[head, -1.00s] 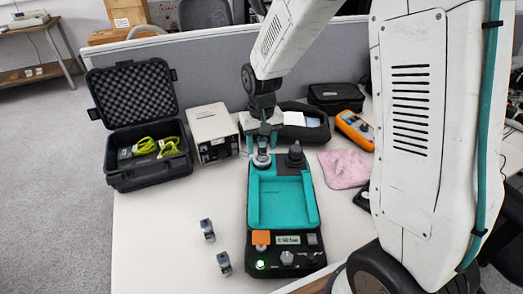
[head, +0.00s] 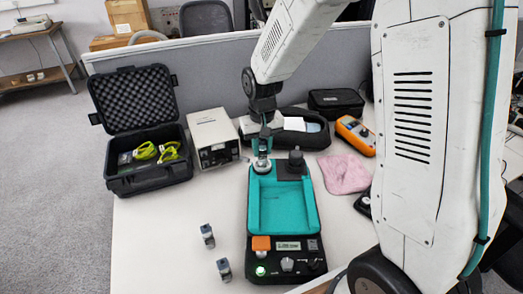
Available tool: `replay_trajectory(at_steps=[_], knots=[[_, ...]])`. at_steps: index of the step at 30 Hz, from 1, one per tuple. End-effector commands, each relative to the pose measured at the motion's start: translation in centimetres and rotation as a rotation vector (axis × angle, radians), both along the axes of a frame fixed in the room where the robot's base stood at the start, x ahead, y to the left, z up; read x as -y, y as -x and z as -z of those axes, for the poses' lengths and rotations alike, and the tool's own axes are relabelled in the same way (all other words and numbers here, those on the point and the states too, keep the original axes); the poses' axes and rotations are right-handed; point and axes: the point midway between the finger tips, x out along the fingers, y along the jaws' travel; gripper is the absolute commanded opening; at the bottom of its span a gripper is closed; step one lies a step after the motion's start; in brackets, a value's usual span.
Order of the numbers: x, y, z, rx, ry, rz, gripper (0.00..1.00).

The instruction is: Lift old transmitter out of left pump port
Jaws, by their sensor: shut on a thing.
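The pump calibrator (head: 283,205) is a black unit with a teal tray, lying on the white table. The old transmitter (head: 262,164), a small grey metal cylinder, stands upright at its back left port. My gripper (head: 262,150) points down over that port and is shut on the transmitter's upper part. The transmitter's lower end and the port opening are hidden, so I cannot tell whether it is clear of the port. A dark knob-like fitting (head: 296,159) stands at the back right of the pump.
Two small grey sensors (head: 207,236) (head: 223,269) stand left of the pump. An open black case (head: 150,180), a beige instrument box (head: 213,137), a pink cloth (head: 345,174) and an orange meter (head: 355,135) surround it. A grey partition runs behind. The table's front left is free.

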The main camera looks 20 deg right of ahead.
Motion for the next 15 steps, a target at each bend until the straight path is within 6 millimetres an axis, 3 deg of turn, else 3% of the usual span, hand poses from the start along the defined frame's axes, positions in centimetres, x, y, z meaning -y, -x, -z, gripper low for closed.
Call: replay_trajectory(at_steps=[6, 15], knots=[[0.1, 0.1, -3.0, 0.004, -0.001, 0.000, 0.00], [2.6, 6.9, -3.4, 0.002, 0.000, 0.002, 0.00]])
